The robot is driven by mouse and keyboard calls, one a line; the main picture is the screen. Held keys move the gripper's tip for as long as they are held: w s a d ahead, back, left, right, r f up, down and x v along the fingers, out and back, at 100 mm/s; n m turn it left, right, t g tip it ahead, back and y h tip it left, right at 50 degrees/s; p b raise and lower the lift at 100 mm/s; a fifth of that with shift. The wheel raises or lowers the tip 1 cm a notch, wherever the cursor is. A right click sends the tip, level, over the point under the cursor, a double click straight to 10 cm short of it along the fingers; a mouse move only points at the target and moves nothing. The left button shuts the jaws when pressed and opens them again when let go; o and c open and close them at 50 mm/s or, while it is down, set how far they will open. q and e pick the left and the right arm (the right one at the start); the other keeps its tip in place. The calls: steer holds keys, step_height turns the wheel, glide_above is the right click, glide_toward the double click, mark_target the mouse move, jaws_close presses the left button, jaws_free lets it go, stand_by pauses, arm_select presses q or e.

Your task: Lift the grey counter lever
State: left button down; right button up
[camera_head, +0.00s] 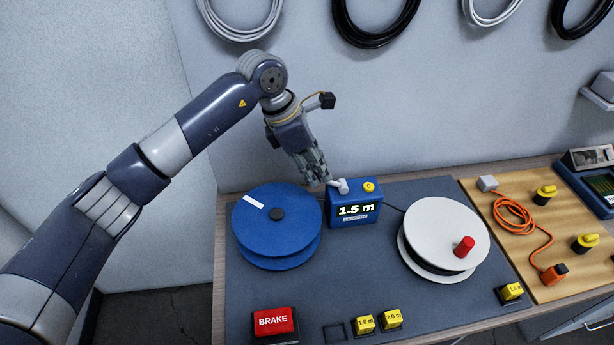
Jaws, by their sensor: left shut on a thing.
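The blue counter box (352,213) stands on the grey mat between two reels, and its display reads 1.5 m. The grey counter lever (342,187) sticks out at the top left of the box. My left gripper (326,180) comes down from the upper left and is shut on the lever's outer end. The fingers hide that end, and the exact contact is too small to see. My right gripper is not in view.
A blue reel (265,222) lies left of the counter, and a white reel with a red knob (430,228) lies right. A red BRAKE button (274,321) and yellow length blocks (392,319) are at the front. An orange cable (517,220) lies on the wooden board.

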arm_select(q)
steer(key=shift+d+r, duration=0.3)
steer(key=shift+d, duration=0.4)
steer(key=shift+s, duration=0.1)
steer(key=c, duration=1.5)
jaws_free()
steer(key=shift+f, duration=0.1)
steer(key=shift+o, duration=0.9)
steer(key=shift+d, duration=0.3)
steer(key=shift+w+d+f, duration=0.1)
steer(key=shift+w+d, duration=0.1)
steer(key=shift+w, duration=0.05)
steer(key=shift+a, duration=0.4)
steer(key=v, duration=1.1)
steer(key=shift+d+r, duration=0.2)
steer(key=shift+r, duration=0.25)
